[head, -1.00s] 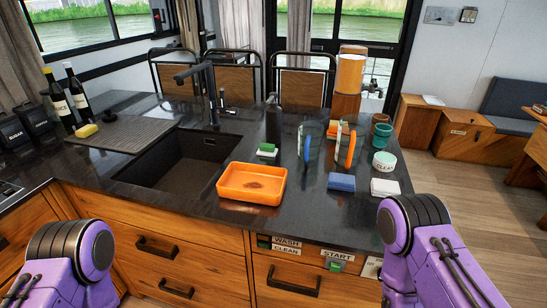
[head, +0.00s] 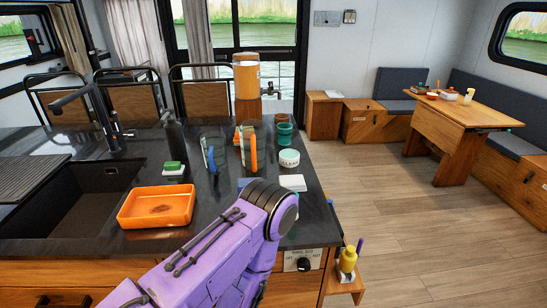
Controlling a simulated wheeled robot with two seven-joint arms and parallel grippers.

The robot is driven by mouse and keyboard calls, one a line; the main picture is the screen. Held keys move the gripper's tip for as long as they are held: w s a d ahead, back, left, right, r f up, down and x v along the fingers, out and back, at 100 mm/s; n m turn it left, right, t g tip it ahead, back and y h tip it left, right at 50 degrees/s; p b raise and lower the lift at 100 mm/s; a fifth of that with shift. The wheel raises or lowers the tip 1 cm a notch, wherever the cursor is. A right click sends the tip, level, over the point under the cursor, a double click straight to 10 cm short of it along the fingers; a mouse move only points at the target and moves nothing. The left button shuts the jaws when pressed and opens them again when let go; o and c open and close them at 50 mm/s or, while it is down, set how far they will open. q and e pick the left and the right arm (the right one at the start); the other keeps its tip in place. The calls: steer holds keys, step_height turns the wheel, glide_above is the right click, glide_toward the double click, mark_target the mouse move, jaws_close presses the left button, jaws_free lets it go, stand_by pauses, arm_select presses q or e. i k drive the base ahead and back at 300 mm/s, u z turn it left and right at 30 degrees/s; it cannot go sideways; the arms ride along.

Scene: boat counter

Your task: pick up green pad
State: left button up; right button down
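A small green pad (head: 173,166) sits on the dark counter behind the orange tray, in the head view. A white layer or block (head: 174,174) shows directly under it; I cannot tell whether the two are joined. No gripper touches the green pad. One of my purple arms crosses the lower middle of the head view, but its gripper is out of view. My other arm and its gripper are also out of view.
An orange tray (head: 156,207) lies in front of the pad, right of the sink (head: 72,205). A dark bottle (head: 174,138) stands behind the pad. Glasses with blue (head: 211,158) and orange (head: 253,150) items stand to the right. A white pad (head: 292,182) lies near my arm.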

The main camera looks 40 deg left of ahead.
mark_target(170, 168)
steer(key=z, duration=1.65)
steer(key=k, duration=1.9)
steer(key=u, duration=1.05)
